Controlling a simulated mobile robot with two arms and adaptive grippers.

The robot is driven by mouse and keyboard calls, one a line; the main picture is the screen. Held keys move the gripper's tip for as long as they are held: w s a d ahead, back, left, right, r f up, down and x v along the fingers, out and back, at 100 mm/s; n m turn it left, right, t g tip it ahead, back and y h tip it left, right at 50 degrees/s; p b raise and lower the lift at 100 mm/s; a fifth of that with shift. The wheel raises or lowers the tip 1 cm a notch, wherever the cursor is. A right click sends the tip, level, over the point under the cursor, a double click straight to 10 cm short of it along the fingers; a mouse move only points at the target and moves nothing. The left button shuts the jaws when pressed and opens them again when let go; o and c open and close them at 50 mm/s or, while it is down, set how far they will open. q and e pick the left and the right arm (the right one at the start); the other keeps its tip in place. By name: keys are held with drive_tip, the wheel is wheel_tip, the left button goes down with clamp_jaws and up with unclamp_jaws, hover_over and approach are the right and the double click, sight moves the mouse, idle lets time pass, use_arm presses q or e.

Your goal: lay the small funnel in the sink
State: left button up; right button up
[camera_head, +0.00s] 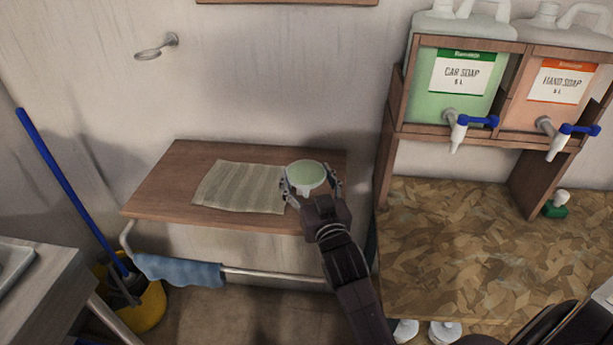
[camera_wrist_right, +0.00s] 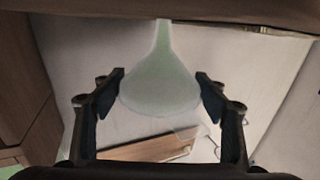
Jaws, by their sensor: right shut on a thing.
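The small funnel (camera_head: 306,173) is pale green, its wide round mouth facing up in the head view. My right gripper (camera_head: 312,188) is shut on it, a finger at each side of the cone, and holds it over the right part of the wooden shelf. In the right wrist view the funnel (camera_wrist_right: 160,85) sits between the fingers of my right gripper (camera_wrist_right: 161,92), its narrow spout pointing to the top of the picture. The sink (camera_head: 14,264) shows only in part at the left edge, set in a grey counter. My left gripper is not in view.
The wooden shelf (camera_head: 165,185) bears a greenish cloth (camera_head: 240,187); a blue towel (camera_head: 180,271) hangs on its rail. A yellow bucket (camera_head: 150,307) and blue-handled mop (camera_head: 65,185) stand between shelf and counter. Soap drums (camera_head: 455,95) with taps stand right; a ring holder (camera_head: 150,53) is on the wall.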

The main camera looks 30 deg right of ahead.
drive_tip(key=shift+f, duration=0.2)
drive_tip(key=o, duration=0.8)
drive_tip(key=shift+r, duration=0.1)
drive_tip(key=shift+r, duration=0.15)
